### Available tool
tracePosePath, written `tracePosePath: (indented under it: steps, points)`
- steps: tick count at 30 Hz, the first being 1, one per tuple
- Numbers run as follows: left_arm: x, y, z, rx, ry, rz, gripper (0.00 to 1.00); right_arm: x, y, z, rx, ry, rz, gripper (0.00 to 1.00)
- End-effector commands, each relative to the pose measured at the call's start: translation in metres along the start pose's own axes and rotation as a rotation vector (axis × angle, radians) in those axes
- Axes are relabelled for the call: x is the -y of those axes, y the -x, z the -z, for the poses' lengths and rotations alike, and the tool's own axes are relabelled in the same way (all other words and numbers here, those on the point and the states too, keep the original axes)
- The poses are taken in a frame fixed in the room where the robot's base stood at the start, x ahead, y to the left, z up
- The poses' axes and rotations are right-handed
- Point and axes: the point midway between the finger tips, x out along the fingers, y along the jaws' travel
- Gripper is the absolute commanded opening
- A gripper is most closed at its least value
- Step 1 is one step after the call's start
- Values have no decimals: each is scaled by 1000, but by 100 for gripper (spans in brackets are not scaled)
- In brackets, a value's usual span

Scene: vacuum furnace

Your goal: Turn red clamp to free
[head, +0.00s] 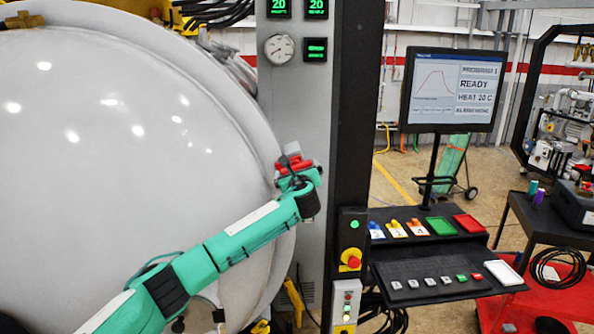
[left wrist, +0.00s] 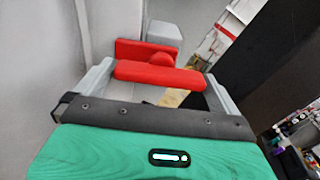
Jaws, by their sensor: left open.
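The red clamp (head: 294,164) sits at the right edge of the big white furnace door (head: 120,130), beside the grey cabinet column. In the left wrist view the red clamp (left wrist: 158,75) shows as a red bar with a round knob and a red plate behind it, next to a grey block. My left gripper (head: 293,172) is at the clamp in the head view, partly hiding it. In the left wrist view its two grey fingers (left wrist: 158,82) are apart, one on each side of the red bar. I cannot tell whether they touch it. My right gripper is not in view.
A black post (head: 356,120) stands right of the clamp, with a red emergency button (head: 353,262) lower down. A monitor (head: 451,90) and a control desk (head: 440,280) are further right. A dark cart (head: 545,225) stands at the far right.

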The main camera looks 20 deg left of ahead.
Motion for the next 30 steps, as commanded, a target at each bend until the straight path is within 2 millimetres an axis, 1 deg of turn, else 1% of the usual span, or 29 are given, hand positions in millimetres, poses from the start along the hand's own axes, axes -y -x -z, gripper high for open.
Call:
tracePosePath:
  steps: [1, 2, 6, 13, 19, 23, 30]
  points:
    - [0, 0, 0, 0, 0, 0, 100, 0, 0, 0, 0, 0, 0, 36]
    - [0, 0, 0, 0, 0, 0, 96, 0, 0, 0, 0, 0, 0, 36]
    - [0, 0, 0, 0, 0, 0, 69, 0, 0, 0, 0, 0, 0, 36]
    - [0, 0, 0, 0, 12, 0, 68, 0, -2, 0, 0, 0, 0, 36]
    - [0, 0, 2, 0, 80, 0, 68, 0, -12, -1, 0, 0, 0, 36]
    - [0, 0, 3, 1, 165, 0, 68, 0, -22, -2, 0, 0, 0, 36]
    - [1, 0, 4, 1, 379, 0, 68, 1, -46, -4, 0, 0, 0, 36]
